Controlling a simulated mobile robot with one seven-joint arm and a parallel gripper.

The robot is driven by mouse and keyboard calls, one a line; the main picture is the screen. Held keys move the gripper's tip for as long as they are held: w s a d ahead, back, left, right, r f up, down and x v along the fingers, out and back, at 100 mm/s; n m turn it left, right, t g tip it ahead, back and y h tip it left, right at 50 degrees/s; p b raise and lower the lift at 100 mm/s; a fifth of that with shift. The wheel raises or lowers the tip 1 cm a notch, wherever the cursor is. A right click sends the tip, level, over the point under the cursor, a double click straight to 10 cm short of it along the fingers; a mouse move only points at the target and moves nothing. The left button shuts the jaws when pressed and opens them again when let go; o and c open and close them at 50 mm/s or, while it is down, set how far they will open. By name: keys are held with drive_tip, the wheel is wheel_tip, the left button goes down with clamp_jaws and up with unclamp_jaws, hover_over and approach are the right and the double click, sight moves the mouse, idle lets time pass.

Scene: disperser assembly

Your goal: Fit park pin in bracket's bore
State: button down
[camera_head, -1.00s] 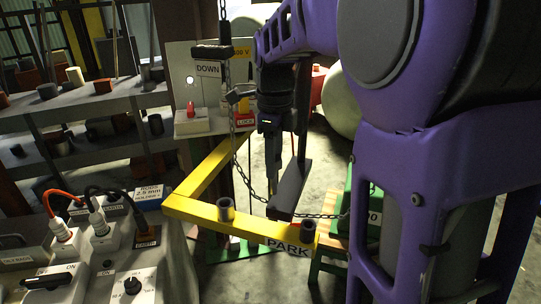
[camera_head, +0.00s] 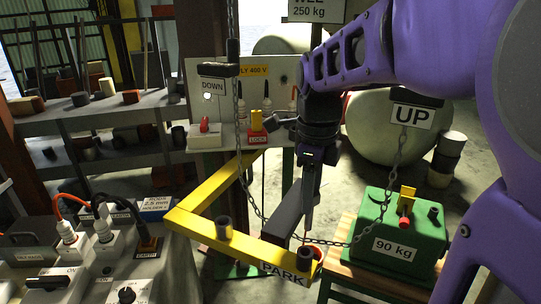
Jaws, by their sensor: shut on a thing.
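The yellow bracket (camera_head: 190,224) is an angled bar with a PARK label near its front right end. A dark upright collar (camera_head: 223,228) stands on its front bar. My gripper (camera_head: 306,236) points down over the PARK end, its fingers close together. A red piece, which looks like the park pin (camera_head: 316,252), is at the fingertips.
A chain (camera_head: 352,238) loops from the DOWN handle (camera_head: 212,70) past my fingers to the UP handle (camera_head: 412,114). A dark slanted bar (camera_head: 284,216) is just left of my gripper. A green 90 kg box (camera_head: 385,232) stands at right, a socket panel (camera_head: 75,275) at left.

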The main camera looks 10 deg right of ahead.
sight(308, 230)
idle(0.3)
drive_tip(key=shift+f+b, duration=1.75)
drive_tip(key=shift+f, duration=1.15)
drive_tip(key=shift+p, duration=0.55)
drive_tip(key=shift+f+b, duration=1.85)
drive_tip(key=shift+f, duration=0.95)
drive_tip(key=shift+c, duration=2)
unclamp_jaws()
wheel_tip(308, 230, up, 12)
drive_tip(key=p, duration=1)
drive_tip(key=shift+f, duration=0.2)
drive_tip(key=shift+r, duration=2.9)
